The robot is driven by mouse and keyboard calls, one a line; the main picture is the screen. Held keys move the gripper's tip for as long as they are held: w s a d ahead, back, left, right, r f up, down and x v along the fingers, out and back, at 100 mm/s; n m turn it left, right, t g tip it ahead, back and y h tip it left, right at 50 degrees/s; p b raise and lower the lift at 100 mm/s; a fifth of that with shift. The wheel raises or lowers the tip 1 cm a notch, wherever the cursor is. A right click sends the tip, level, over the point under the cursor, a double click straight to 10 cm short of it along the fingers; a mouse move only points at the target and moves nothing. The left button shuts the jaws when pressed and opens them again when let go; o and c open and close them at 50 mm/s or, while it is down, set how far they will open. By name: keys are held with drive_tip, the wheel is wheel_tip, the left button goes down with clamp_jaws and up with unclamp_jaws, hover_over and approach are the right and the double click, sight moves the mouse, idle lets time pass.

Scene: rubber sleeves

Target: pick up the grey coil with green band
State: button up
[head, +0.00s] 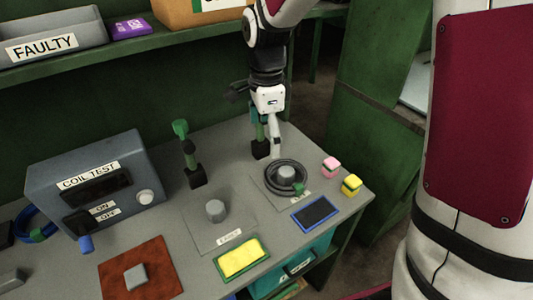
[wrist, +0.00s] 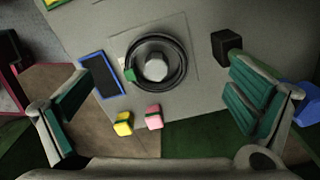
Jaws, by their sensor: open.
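The grey coil with green band (head: 272,181) lies around a short grey post (head: 286,174) on a square plate at the right of the bench. In the wrist view the coil (wrist: 178,77) is ahead of my gripper, between the lines of its fingers, and its green band (wrist: 130,75) faces left. My gripper (head: 268,132) is above and behind the coil in the head view, apart from it. In the wrist view my gripper (wrist: 163,92) is wide open and empty, with teal pads on both fingers.
Pink (head: 330,167) and yellow (head: 351,185) blocks sit near the coil, beside a blue-edged black pad (head: 316,214). A black-based green stand (head: 261,149) is close to my gripper. A second post (head: 215,210) is bare. The coil test box (head: 97,185) stands left.

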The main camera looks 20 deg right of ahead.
drive_tip(key=f, duration=0.1)
hover_over(266, 178)
drive_tip(key=f, duration=0.5)
drive_tip(key=w+f, duration=0.1)
drive_tip(key=f, duration=0.1)
drive_tip(key=shift+f+b, duration=0.25)
drive_tip(key=shift+b, duration=0.05)
drive_tip(key=shift+s+f, duration=0.2)
drive_tip(key=shift+f, duration=1.2)
drive_tip(key=shift+s+f, duration=0.15)
drive_tip(key=shift+f, duration=1.2)
drive_tip(key=shift+s, duration=0.1)
clamp_jaws()
